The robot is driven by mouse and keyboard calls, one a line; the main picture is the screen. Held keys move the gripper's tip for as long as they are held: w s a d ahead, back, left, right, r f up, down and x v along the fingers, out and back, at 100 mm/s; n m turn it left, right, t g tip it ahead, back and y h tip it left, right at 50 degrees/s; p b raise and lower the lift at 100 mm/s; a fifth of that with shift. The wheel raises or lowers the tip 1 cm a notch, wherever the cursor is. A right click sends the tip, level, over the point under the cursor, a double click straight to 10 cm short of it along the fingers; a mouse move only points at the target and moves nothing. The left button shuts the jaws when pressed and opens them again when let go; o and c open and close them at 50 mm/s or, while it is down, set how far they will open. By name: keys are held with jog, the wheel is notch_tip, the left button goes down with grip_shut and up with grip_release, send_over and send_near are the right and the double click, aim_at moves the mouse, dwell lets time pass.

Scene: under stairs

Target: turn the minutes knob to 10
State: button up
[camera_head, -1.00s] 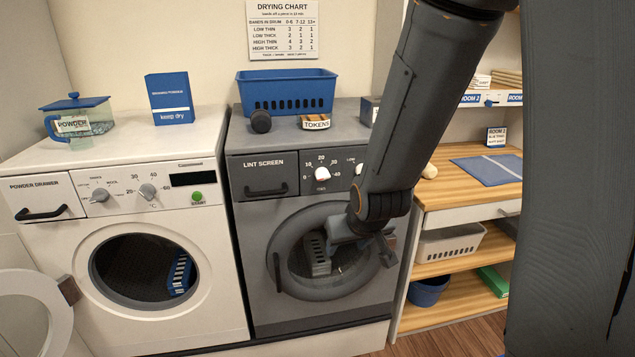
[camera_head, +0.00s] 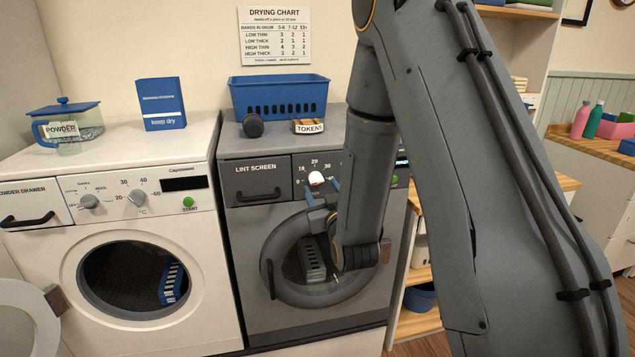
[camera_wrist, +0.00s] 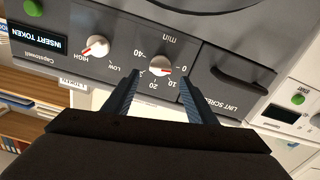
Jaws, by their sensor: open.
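The minutes knob (camera_head: 316,178) is a white knob on the grey dryer's panel (camera_head: 262,168), with a scale from 0 to 40 around it. In the wrist view, upside down, the knob (camera_wrist: 160,65) shows a red mark, but I cannot tell its exact setting. My gripper (camera_head: 322,188) is open in front of the panel. In the wrist view its two blue-grey fingers (camera_wrist: 160,79) reach toward the knob, one on each side, with gaps showing. I see no contact with the knob.
A second white knob (camera_wrist: 97,46), marked low and high, sits beside it. The lint screen handle (camera_head: 260,196) is on the other side. The dryer door (camera_head: 279,285) is below. A blue basket (camera_head: 279,97) and a tokens box (camera_head: 309,126) stand on top.

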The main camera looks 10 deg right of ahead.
aim_at(318, 182)
jog(key=shift+w+p, duration=0.65)
jog(key=shift+w, duration=1.95)
jog(key=c, duration=1.1)
jog(key=shift+f+m+b, duration=0.1)
jog(key=shift+m+b, duration=0.2)
jog(key=shift+m, duration=0.1)
jog(key=m+b, duration=0.2)
jog(key=m, duration=0.1)
jog(key=shift+m, duration=0.4)
jog(key=m+b, duration=0.3)
jog(key=m, duration=0.2)
jog(key=shift+d, duration=0.15)
